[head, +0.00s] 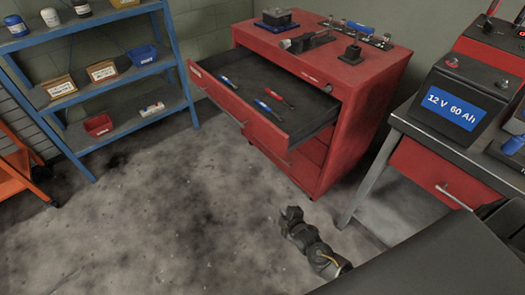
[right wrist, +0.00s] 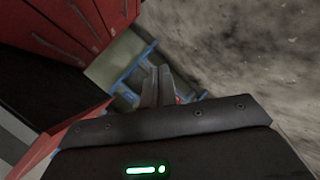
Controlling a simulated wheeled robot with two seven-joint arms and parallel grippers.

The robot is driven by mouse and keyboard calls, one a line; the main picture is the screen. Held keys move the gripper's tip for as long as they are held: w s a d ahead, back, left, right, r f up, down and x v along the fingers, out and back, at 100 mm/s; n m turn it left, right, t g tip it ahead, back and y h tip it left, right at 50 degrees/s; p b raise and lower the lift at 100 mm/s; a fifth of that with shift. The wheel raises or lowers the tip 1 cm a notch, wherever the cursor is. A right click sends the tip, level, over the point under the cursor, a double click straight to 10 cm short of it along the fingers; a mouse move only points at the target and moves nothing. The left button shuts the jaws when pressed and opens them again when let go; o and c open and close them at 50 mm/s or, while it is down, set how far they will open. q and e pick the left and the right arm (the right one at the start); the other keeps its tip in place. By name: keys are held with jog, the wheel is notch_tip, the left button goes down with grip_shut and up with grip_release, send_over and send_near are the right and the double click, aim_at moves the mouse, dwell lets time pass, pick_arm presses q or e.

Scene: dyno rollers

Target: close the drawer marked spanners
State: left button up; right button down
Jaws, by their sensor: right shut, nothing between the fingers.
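The red tool cabinet (head: 375,85) stands at the back with one upper drawer (head: 235,108) pulled far out toward the lower left. The drawer has a dark liner and holds blue and red handled tools (head: 272,97). A small white label sits at the left of its front, too small to read. My right gripper (head: 291,213) is shut and empty, low over the floor in front of the cabinet and apart from the drawer. Its closed fingers (right wrist: 157,86) also show in the right wrist view, with red cabinet fronts (right wrist: 75,25) to the left. My left gripper is out of view.
A workbench (head: 415,130) with a 12 V battery (head: 455,103) stands at the right. A blue shelf (head: 85,85) with bins stands at the left, beside an orange cart (head: 15,165). Bare concrete floor (head: 170,220) is free in the middle. Tools lie on the cabinet top.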

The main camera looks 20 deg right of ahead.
aim_at(265, 141)
jog(key=w+a+r+n+t+y+b, duration=0.1)
jog(key=w+a+r+n+t+b, duration=0.15)
jog(key=r, duration=0.95)
jog(key=w+a+r+n+t+b, duration=0.2)
jog(key=w+r+n+t+b, duration=0.15)
jog(key=r, duration=0.75)
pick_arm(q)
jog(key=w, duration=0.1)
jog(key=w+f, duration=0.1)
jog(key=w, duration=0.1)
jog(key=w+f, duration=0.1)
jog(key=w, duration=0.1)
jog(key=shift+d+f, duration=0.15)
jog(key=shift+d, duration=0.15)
pick_arm(e)
jog(key=shift+t, duration=0.4)
jog(key=w+d, duration=0.1)
jog(key=w, duration=0.3)
jog(key=w+d, duration=0.1)
jog(key=w, duration=0.2)
jog(key=w+d, duration=0.1)
jog(key=w, duration=0.3)
jog(key=shift+w+d, duration=0.35)
jog(key=shift+d, duration=0.05)
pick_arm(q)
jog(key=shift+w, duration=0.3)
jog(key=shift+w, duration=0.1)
pick_arm(e)
jog(key=shift+d, duration=0.1)
